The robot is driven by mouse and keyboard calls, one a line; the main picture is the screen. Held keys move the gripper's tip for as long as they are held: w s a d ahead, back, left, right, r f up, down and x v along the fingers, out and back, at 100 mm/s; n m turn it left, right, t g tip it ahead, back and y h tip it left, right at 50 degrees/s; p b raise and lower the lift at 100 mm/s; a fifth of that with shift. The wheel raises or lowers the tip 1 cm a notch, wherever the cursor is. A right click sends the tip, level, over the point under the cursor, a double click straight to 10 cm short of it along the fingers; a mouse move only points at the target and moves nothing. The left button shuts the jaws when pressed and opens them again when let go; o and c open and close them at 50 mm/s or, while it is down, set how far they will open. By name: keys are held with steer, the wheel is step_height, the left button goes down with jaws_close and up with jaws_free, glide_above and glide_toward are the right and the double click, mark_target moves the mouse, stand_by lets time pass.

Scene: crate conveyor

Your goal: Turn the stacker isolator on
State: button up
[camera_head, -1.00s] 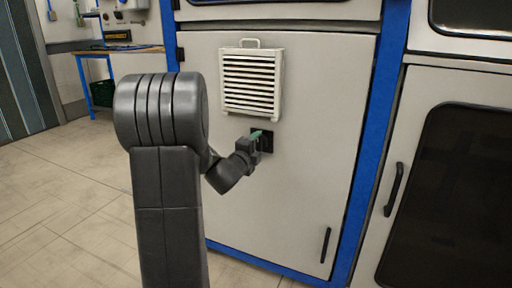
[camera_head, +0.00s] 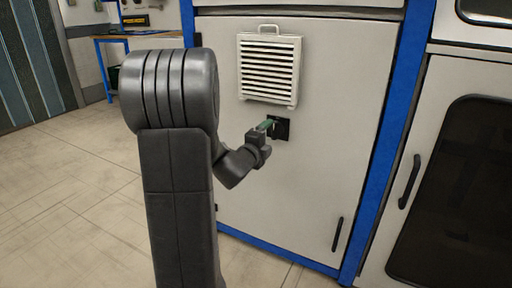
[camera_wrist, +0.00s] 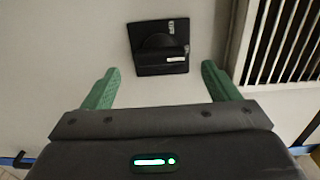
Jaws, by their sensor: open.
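The stacker isolator (camera_head: 282,130) is a small black square plate on the light grey cabinet door, below a louvred vent. In the wrist view the isolator (camera_wrist: 160,42) shows a round dark knob with a bar-shaped handle and small pale labels. My gripper (camera_head: 268,125) is in front of it at the door. In the wrist view my gripper (camera_wrist: 160,85) is open, with its two green fingers apart and nothing between them. The isolator lies beyond the fingertips, roughly centred between them. The fingers appear clear of it.
The white louvred vent (camera_head: 269,68) sticks out just above the isolator and shows at the right in the wrist view. A black door handle (camera_head: 337,234) is at the lower right of the cabinet door (camera_head: 300,190). Open floor (camera_head: 70,190) lies to the left.

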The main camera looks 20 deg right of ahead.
mark_target(274, 132)
steer(key=p+v, duration=0.1)
steer(key=v, duration=0.9)
steer(key=shift+p, duration=0.3)
steer(key=shift+d, duration=0.2)
steer(key=b+x, duration=0.2)
steer(key=x, duration=1.1)
steer(key=shift+w+d+b, duration=0.2)
steer(key=shift+w+b, duration=0.1)
steer(key=shift+b, duration=0.1)
